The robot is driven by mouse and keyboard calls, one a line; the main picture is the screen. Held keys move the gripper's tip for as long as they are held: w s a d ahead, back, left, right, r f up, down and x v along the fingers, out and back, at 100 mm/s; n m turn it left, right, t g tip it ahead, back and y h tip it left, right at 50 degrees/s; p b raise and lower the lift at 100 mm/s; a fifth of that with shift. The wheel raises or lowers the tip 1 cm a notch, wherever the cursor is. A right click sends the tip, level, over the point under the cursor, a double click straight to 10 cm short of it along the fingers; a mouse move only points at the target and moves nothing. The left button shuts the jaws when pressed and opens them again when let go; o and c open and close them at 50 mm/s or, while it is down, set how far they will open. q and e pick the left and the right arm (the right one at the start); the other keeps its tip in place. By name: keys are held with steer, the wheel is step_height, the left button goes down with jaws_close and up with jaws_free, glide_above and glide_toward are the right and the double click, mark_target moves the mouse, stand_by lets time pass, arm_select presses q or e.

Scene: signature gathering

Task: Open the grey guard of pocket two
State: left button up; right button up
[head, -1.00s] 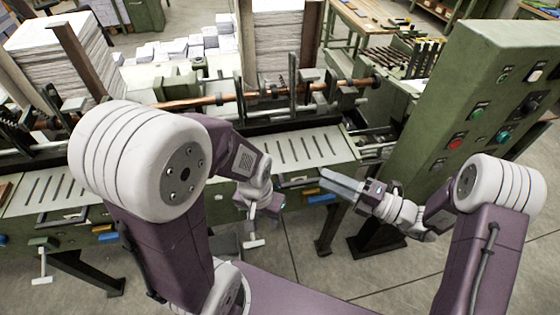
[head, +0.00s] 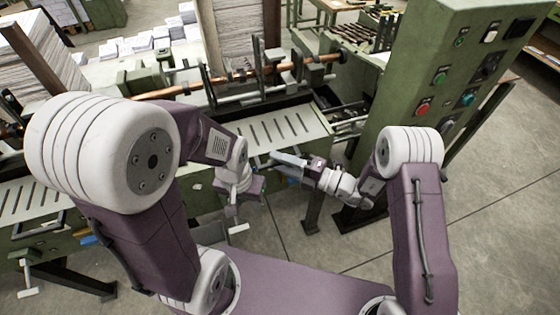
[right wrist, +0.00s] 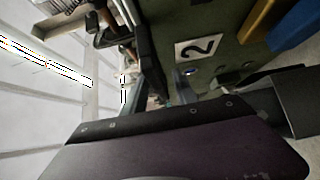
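Pocket two is marked by a white "2" label (right wrist: 198,48) on the green machine front in the right wrist view. A dark bar (right wrist: 150,55) stands beside the label; I cannot tell whether it is the guard. In the head view the slotted grey plate (head: 285,124) is partly covered by my left arm, and I cannot pick out the guard clearly. My left gripper (head: 242,192) hangs in front of the machine front, its fingers unclear. My right gripper (head: 290,160) points left, close to the machine front at the plate's lower edge. Its fingertip gap cannot be made out.
A green control cabinet (head: 437,65) with coloured buttons stands right of my right gripper. A T-shaped handle (head: 238,228) sticks out below my left gripper. Paper stacks (head: 240,45) stand behind the machine. Open floor (head: 470,215) lies to the right.

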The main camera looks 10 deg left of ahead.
jaws_close()
stand_by(1.4)
